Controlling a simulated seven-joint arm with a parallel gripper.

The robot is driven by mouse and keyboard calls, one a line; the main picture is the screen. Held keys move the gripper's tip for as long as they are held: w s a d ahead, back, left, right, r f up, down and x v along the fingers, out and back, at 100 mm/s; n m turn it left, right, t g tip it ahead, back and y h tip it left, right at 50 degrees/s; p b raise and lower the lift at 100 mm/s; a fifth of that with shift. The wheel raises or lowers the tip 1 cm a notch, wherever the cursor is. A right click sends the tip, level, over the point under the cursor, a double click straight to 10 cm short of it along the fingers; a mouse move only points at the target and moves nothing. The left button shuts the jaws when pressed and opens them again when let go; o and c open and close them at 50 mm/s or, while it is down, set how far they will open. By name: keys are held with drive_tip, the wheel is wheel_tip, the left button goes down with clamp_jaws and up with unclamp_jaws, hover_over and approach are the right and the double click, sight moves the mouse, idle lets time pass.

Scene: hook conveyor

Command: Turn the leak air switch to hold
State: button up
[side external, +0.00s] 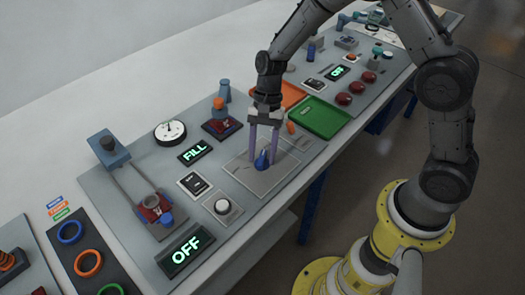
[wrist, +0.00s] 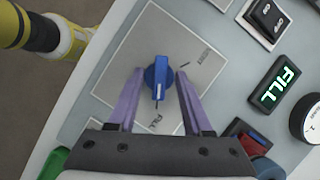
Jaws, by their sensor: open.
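The leak air switch is a blue knob (wrist: 158,72) on a square grey plate (wrist: 125,55), seen from above in the wrist view. Its white mark is at the lower end, towards a tick and a label that seems to read FILL (wrist: 156,124). Another tick and a label too small to read lie to its upper right. The knob also shows in the side view (side external: 261,160). My gripper (wrist: 158,76) is open, its two purple fingers pointing at the plate, one on each side of the knob. I see gaps between fingers and knob.
A lit green FILL display (wrist: 279,84) and a round gauge (wrist: 309,118) stand to the right in the wrist view. In the side view, a green tray (side external: 321,118) lies just behind my gripper, and an OFF display (side external: 185,250) is at the front.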

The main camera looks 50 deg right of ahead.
clamp_jaws()
drive_tip(key=shift+n, duration=0.4)
drive_tip(key=n+h, duration=0.1)
drive_tip(key=n, duration=0.1)
drive_tip(key=n+g, duration=0.1)
drive_tip(key=n, duration=0.2)
drive_tip(key=shift+w+a+g+h, duration=0.1)
drive_tip(key=shift+w+g+h, duration=0.05)
drive_tip(key=shift+g+h, duration=0.2)
drive_tip(key=n+h, duration=0.1)
drive_tip(key=n, duration=0.2)
drive_tip(key=n+h, duration=0.1)
drive_tip(key=n, duration=0.2)
drive_tip(key=shift+a+g, duration=0.15)
drive_tip(key=shift+g, duration=0.1)
idle(0.3)
unclamp_jaws()
drive_tip(key=shift+r, duration=0.1)
